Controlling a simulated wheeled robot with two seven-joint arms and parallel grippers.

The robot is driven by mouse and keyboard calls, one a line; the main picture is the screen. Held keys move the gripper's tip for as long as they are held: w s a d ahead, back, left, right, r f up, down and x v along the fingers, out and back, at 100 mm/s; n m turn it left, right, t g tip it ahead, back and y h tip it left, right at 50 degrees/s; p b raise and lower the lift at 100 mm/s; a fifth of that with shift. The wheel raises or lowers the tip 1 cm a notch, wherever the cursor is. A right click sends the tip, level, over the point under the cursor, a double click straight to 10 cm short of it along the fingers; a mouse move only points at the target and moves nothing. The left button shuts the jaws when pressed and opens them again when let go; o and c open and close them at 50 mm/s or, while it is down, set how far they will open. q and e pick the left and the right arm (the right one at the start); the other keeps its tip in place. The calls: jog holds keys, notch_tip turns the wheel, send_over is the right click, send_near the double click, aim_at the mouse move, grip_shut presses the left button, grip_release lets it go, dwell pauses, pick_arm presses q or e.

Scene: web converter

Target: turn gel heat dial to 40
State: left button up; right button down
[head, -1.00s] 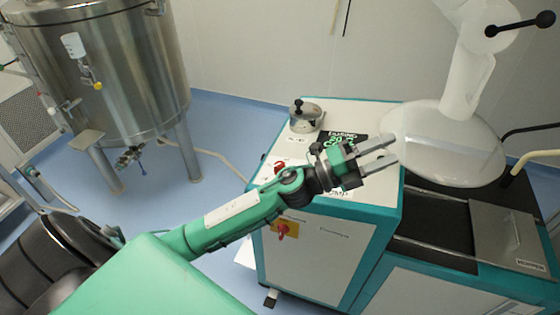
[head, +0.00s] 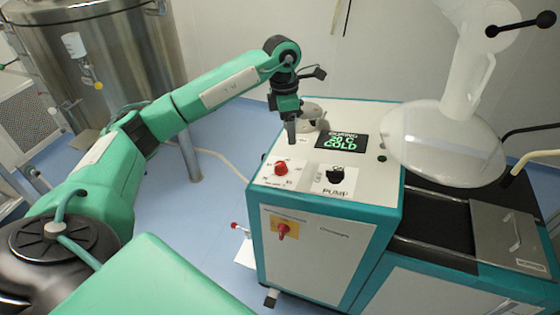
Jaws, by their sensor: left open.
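The machine's sloped top panel carries a red dial (head: 281,168) with small markings around it, too small to read surely. It is likely the heat dial. A dark screen (head: 341,141) above it reads 20 C and COLD in green. My left gripper (head: 291,141) points down over the panel's back left part, above and behind the red dial and apart from it. Its jaws are open and empty, seen nearly edge-on. The right gripper is out of view.
A black PUMP knob (head: 336,177) sits right of the red dial. A red and yellow switch (head: 287,230) is on the front face. A metal lidded part (head: 312,110) stands behind my gripper.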

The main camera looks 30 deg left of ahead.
pick_arm(q)
jog(key=a+r+y, duration=0.1)
jog(key=a, duration=0.2)
jog(key=p, duration=0.2)
send_over(280, 164)
jog(key=f, duration=0.6)
jog(key=shift+w+a+f, duration=0.2)
jog(key=shift+w+a, duration=0.05)
jog(key=shift+a, duration=0.05)
jog(key=f, duration=0.3)
jog(key=f+p, duration=0.1)
jog(key=f, duration=0.2)
jog(key=shift+s+d+f, duration=0.15)
jog(key=shift+d+f, duration=0.05)
jog(key=shift+f, duration=0.4)
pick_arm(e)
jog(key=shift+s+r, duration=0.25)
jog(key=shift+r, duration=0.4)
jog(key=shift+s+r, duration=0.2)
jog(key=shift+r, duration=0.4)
